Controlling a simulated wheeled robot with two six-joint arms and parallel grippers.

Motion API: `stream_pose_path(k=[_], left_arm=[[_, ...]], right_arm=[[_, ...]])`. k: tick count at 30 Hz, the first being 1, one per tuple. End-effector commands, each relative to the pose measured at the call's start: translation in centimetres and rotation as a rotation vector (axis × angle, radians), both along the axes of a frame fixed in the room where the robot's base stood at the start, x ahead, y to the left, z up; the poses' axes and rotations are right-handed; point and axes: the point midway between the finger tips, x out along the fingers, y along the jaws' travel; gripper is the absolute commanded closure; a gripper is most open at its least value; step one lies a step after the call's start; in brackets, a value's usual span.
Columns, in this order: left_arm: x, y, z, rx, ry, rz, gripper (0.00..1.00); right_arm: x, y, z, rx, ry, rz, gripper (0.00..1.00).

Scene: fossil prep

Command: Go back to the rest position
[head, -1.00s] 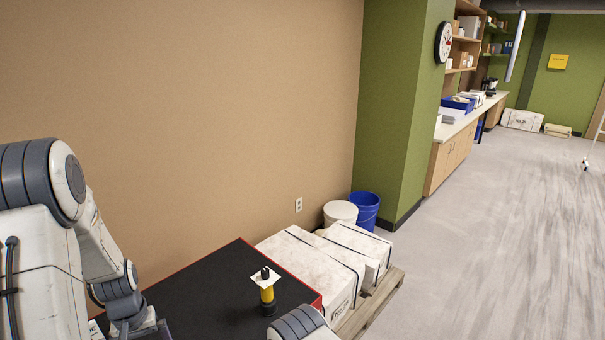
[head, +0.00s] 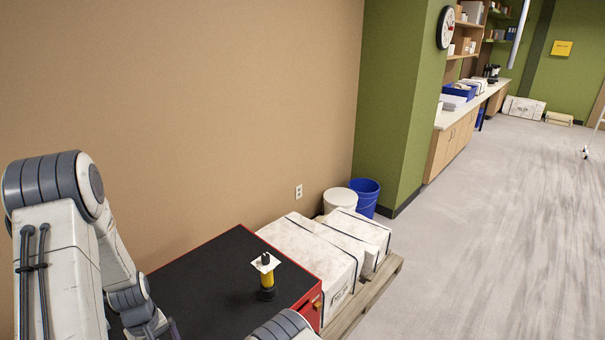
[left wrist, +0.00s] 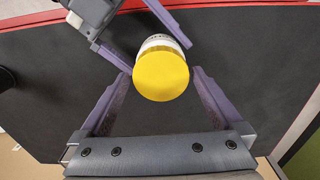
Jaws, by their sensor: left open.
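In the left wrist view a round yellow cap on a white body (left wrist: 161,75) shows between the spread purple fingers of my left gripper (left wrist: 161,71). The left gripper is open, with a fingertip near each side of the cap. My right gripper (left wrist: 158,57) comes in from the top of that view, its fingers on either side of the same piece; whether they press on it I cannot tell.
A black-topped red cabinet (head: 190,285) stands in front. White crates (head: 320,265) on a pallet (head: 372,297), a white bucket and a blue bucket (head: 366,195) stand beyond. Open floor lies right.

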Motion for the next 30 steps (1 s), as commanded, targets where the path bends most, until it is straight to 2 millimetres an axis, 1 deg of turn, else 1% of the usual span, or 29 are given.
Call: stream_pose_path(k=[15,16,17,21,23,30], left_arm=[[0.0,0.1,0.1,0.002,-0.002,0.598,0.0],[0.0,0.1,0.2,0.002,-0.003,0.632,0.0],[0.1,0.2,1.2,0.003,-0.01,0.651,0.0],[0.1,0.2,4.1,0.004,-0.011,0.642,0.0],[0.0,0.1,3.7,0.002,-0.002,0.565,0.0],[0.1,0.0,3.6,0.001,-0.004,0.282,0.0]], right_arm=[[0.0,0.0,0.0,0.0,0.0,0.0,0.0],[0.0,0.0,0.0,0.0,0.0,0.0,0.0],[0.0,0.0,0.0,0.0,0.0,0.0,0.0],[0.0,0.0,0.0,0.0,0.0,0.0,0.0],[0.0,0.0,0.0,0.0,0.0,0.0,0.0],[0.0,0.0,0.0,0.0,0.0,0.0,0.0]])
